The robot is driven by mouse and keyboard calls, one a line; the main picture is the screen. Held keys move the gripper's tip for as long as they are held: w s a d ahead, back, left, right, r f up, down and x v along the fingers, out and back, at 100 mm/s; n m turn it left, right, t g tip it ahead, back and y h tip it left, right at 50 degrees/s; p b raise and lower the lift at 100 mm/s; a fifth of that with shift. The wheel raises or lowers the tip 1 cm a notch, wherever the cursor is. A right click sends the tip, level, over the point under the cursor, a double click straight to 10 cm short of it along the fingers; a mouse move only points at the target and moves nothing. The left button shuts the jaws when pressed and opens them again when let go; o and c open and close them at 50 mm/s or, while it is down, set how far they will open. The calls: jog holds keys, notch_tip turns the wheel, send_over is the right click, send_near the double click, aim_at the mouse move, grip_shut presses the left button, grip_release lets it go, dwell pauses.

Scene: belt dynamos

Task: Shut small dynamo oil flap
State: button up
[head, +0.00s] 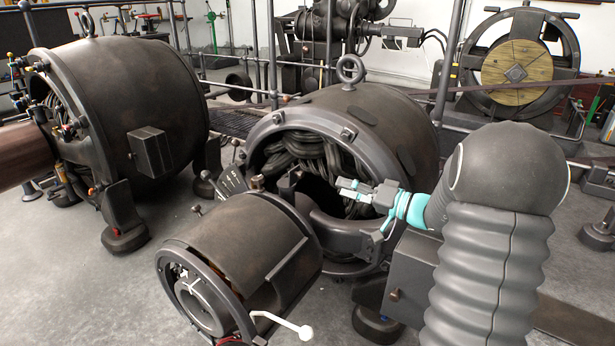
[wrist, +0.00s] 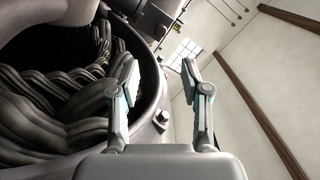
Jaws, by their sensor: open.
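The small dynamo (head: 395,115) stands in the middle of the head view, a dark drum with a lifting ring and an open front full of thick coiled cables. The same coils (wrist: 50,110) fill the left of the wrist view. A small brass-coloured fitting (head: 257,184) stands on the bearing end in front of the drum; I cannot tell whether it is the oil flap or how far a flap stands open. My gripper (head: 350,188) is in front of the drum's open face, right of that fitting. In the wrist view my gripper (wrist: 161,70) is open, with nothing between its fingers.
A cylinder with a white-knobbed lever (head: 285,325) projects toward me below the gripper. A larger dynamo (head: 120,95) stands at the left. Rails and a big wheel (head: 515,70) are behind. Bare floor (head: 95,290) lies at front left.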

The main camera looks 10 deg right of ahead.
aim_at(303, 176)
jog(key=x, duration=1.1)
jog(key=shift+w+a, duration=0.1)
jog(key=shift+a, duration=0.15)
grip_shut()
